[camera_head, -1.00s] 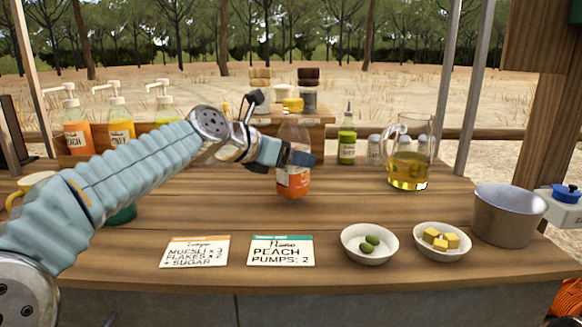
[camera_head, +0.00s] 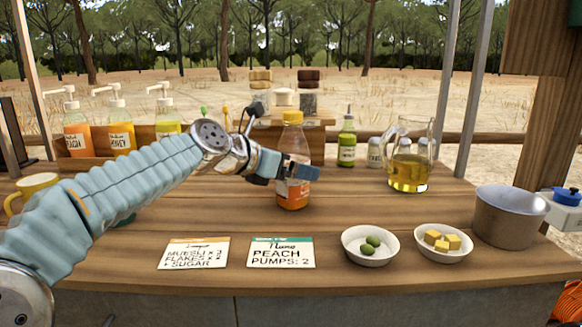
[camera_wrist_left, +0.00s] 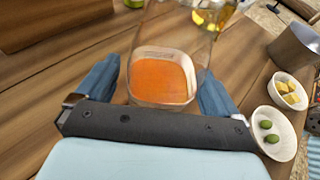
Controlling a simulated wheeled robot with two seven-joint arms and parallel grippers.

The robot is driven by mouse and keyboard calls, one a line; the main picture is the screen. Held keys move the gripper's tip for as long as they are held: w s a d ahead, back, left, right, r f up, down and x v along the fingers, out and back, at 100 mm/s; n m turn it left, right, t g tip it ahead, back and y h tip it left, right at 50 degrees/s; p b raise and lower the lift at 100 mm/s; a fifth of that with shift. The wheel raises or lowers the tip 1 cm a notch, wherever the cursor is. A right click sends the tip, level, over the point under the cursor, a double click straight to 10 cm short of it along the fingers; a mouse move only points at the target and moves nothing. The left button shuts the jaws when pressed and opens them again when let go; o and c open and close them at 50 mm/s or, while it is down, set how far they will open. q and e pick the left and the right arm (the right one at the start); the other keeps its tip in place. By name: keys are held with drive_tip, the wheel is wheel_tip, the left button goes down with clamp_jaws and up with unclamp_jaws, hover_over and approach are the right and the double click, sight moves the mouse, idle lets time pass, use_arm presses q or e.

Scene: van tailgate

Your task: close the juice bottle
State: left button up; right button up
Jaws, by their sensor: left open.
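The juice bottle (camera_head: 293,194), clear with orange juice low inside, stands upright on the wooden counter in the middle of the head view. An orange-yellow cap (camera_head: 292,117) sits on its neck; I cannot tell how tight it is. My left gripper (camera_head: 302,172) is at the bottle's middle, with its blue fingers open. In the left wrist view the bottle (camera_wrist_left: 163,80) stands between the open fingers (camera_wrist_left: 160,92), one on each side; its top is out of that view. My right gripper is not in view.
Two cards (camera_head: 281,253) lie in front, beside a bowl of olives (camera_head: 348,248) and a bowl of yellow cubes (camera_head: 443,256). A metal pot (camera_head: 508,215), a glass jug (camera_head: 408,172) and a green bottle (camera_head: 347,148) stand right. Pump bottles (camera_head: 121,136) stand left.

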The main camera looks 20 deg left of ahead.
use_arm(q)
drive_tip(key=v, duration=1.2)
drive_tip(key=shift+r, duration=0.1)
